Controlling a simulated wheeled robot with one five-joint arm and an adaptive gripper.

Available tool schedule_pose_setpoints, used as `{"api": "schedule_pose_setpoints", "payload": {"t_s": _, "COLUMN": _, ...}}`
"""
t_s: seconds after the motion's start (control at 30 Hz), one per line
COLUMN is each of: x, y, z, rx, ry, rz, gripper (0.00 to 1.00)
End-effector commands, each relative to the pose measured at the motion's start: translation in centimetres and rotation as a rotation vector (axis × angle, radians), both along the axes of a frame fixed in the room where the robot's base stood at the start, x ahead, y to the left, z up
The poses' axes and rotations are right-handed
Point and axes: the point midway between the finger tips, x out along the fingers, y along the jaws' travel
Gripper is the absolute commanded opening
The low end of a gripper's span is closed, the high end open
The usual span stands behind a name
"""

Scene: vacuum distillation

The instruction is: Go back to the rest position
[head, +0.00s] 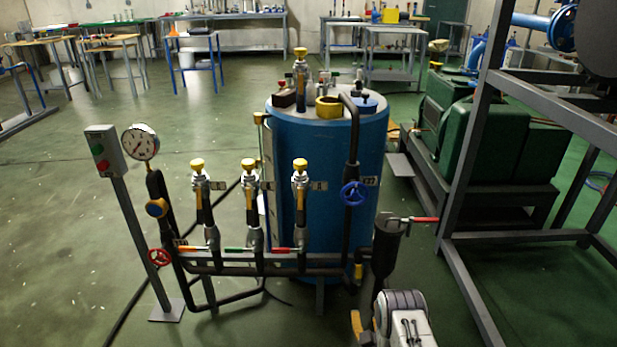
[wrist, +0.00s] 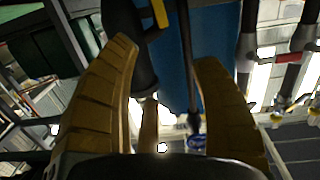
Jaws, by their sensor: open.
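My gripper (head: 362,320) is at the bottom of the head view, right of centre, with yellow-brown fingers partly hidden by my arm. In the wrist view my gripper (wrist: 166,56) is open, its fingers spread to left and right. I see nothing held between them. A dark cylindrical vessel (head: 386,250) stands just beyond my gripper, with a red-handled valve (head: 424,219) at its top. In the wrist view a dark rounded body (wrist: 125,35) shows behind the fingers, close to the left one; I cannot tell the distance.
A blue tank (head: 325,190) stands behind dark pipework with several yellow-capped valves (head: 248,165), a blue handwheel (head: 354,193), a red handwheel (head: 160,257) and a gauge (head: 140,142). A switch post (head: 135,230) stands left. A grey metal frame (head: 463,160) rises right. Open floor (head: 60,220) lies left.

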Motion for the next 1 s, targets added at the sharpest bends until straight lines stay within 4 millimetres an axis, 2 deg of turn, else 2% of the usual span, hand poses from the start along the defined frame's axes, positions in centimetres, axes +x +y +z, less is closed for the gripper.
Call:
{"api": "schedule_pose_setpoints", "payload": {"t_s": 0.03, "x": 0.7, "y": 0.0, "z": 1.5, "rx": 0.001, "ry": 0.006, "rz": 0.001, "gripper": 0.58}}
{"api": "schedule_pose_setpoints", "payload": {"t_s": 0.27, "x": 3.4, "y": 0.0, "z": 6.8, "rx": 0.006, "ry": 0.083, "rz": 0.000, "gripper": 0.58}}
{"api": "schedule_pose_setpoints", "payload": {"t_s": 0.37, "x": 4.8, "y": 0.0, "z": 10.5, "rx": 0.008, "ry": 0.131, "rz": 0.000, "gripper": 0.58}}
{"api": "schedule_pose_setpoints", "payload": {"t_s": 0.57, "x": 6.4, "y": 0.0, "z": 19.9, "rx": 0.016, "ry": 0.264, "rz": -0.001, "gripper": 0.58}}
{"api": "schedule_pose_setpoints", "payload": {"t_s": 0.77, "x": 5.5, "y": 0.1, "z": 29.3, "rx": 0.022, "ry": 0.403, "rz": -0.004, "gripper": 0.58}}
{"api": "schedule_pose_setpoints", "payload": {"t_s": 0.87, "x": 4.1, "y": 0.1, "z": 33.9, "rx": 0.026, "ry": 0.473, "rz": -0.006, "gripper": 0.58}}
{"api": "schedule_pose_setpoints", "payload": {"t_s": 1.0, "x": 1.3, "y": 0.1, "z": 40.2, "rx": 0.030, "ry": 0.568, "rz": -0.008, "gripper": 0.58}}
